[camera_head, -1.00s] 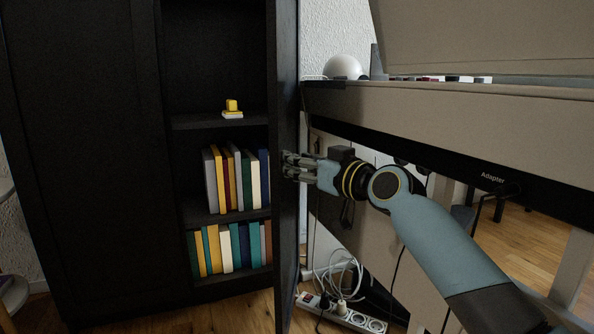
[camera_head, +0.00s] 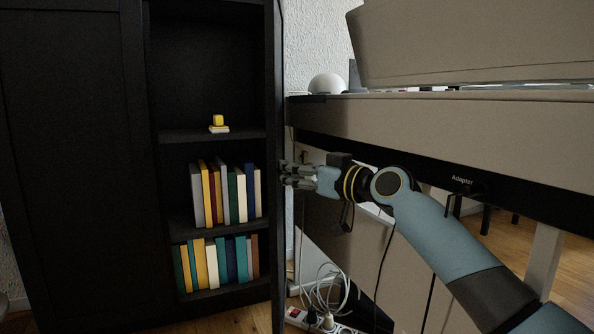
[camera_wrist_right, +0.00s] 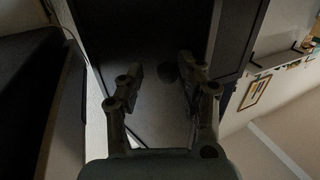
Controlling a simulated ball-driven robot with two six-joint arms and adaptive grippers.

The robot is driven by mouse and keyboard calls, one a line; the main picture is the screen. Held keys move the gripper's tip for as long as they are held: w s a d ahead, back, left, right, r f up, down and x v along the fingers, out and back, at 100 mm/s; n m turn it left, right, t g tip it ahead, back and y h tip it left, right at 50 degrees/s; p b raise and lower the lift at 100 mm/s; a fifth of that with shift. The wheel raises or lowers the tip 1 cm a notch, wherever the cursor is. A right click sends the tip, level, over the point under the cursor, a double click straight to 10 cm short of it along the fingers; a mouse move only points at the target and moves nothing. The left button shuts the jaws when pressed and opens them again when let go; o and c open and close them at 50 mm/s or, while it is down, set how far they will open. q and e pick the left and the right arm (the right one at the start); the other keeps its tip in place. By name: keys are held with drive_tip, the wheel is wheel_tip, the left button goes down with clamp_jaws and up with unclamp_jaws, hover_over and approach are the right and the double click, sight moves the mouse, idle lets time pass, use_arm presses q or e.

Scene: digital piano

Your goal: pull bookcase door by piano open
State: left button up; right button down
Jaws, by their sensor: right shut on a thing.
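The black bookcase door (camera_head: 277,215) stands swung out from the bookcase at the right of its open bay and shows almost edge-on in the head view. The black bookcase (camera_head: 205,136) shows its shelves. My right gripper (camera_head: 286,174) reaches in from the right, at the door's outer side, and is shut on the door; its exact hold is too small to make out. In the right wrist view its two fingers (camera_wrist_right: 158,88) stand in front of a dark panel, with a small round dark knob between them. My left gripper is not in view.
The beige digital piano (camera_head: 420,120) stands close at the right, above my right arm. A power strip (camera_head: 300,318) with tangled white cables (camera_head: 325,290) lies on the floor below. Several books (camera_head: 230,195) and a small yellow object (camera_head: 218,120) sit on the shelves. Another bookcase door (camera_head: 70,160) at the left is closed.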

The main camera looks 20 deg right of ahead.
drive_tip(key=shift+w+d+r, duration=0.25)
drive_tip(key=shift+d+r, duration=0.05)
drive_tip(key=c, duration=1.1)
unclamp_jaws()
drive_tip(key=shift+w+f, duration=0.1)
drive_tip(key=shift+f, duration=0.05)
drive_tip(key=shift+c, duration=0.2)
drive_tip(key=shift+a, duration=0.1)
